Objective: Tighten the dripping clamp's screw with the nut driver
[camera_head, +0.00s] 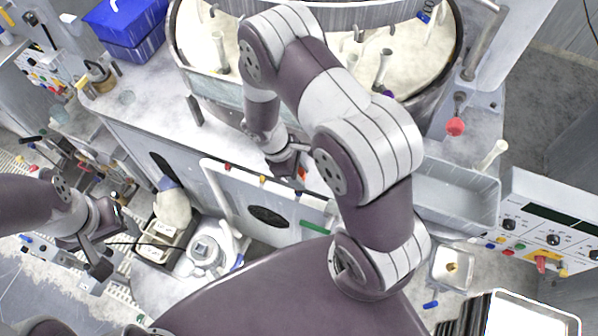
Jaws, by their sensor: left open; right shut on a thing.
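My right arm reaches across the middle, and my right gripper (287,165) is at the front panel of the machine, below the round basin. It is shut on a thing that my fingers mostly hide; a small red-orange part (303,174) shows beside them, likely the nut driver. I cannot tell which clamp drips; no drip or screw is clear. My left gripper (112,240) is open and empty at the left, well away from the panel.
A round basin (205,88) with upright white pieces stands at the back. A blue box (130,28) is at the upper left. A grey tray (455,195) and a control box (540,225) with knobs are at the right. A white round fixture (205,252) is below the panel.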

